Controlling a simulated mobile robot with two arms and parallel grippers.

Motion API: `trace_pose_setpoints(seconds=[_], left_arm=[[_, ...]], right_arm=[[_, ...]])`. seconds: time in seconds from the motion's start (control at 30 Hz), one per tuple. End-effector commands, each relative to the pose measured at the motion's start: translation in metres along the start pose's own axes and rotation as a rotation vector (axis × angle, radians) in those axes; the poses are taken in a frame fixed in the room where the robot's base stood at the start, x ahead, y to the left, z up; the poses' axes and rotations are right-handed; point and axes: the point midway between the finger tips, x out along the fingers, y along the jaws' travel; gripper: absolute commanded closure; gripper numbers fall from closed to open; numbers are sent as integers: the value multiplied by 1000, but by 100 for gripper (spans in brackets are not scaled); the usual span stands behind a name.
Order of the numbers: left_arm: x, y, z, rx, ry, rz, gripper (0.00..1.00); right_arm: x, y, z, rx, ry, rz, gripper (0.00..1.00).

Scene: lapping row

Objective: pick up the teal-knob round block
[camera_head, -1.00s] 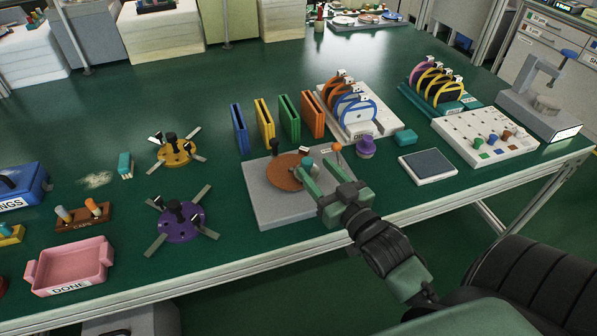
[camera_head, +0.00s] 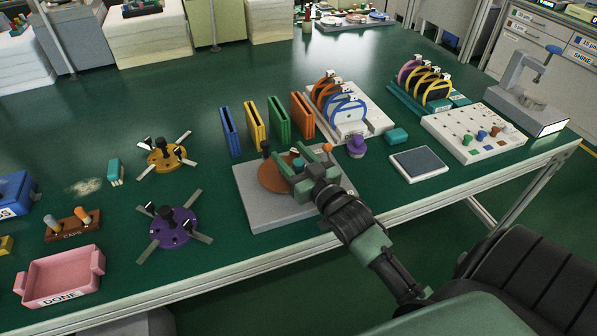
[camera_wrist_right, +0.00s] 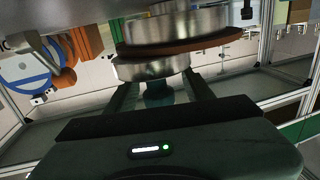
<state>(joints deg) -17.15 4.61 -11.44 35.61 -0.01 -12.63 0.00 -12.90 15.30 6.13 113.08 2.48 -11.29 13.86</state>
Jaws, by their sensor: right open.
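The teal-knob round block (camera_wrist_right: 150,66) shows in the right wrist view as a metal disc, with its teal knob (camera_wrist_right: 157,91) between my two fingers. It lies against an orange-brown disc (camera_wrist_right: 185,47). In the head view only a bit of the teal knob (camera_head: 298,162) shows, on the orange-brown disc (camera_head: 270,174) over a grey plate (camera_head: 262,212). My right gripper (camera_head: 300,155) is open, its fingers on either side of the knob; contact cannot be told. It also shows in the right wrist view (camera_wrist_right: 160,92). My left gripper is not in view.
A rack of coloured rings (camera_head: 372,128) and several upright coloured slabs (camera_head: 279,118) stand behind the plate. A purple knobbed piece (camera_head: 356,147) and a dark pad (camera_head: 419,163) are to the right. A purple spoked fixture (camera_head: 170,230) is to the left.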

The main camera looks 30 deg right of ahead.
Motion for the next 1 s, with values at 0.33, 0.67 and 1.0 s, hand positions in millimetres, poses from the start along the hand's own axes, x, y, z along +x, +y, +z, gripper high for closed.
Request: trace_pose_setpoints(seconds=[0.33,0.67,1.0], left_arm=[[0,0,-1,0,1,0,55],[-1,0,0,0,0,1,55],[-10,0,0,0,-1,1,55]], right_arm=[[0,0,-1,0,3,0,100],[0,0,-8,-1,5,0,100],[0,0,-72,-2,11,-1,100]])
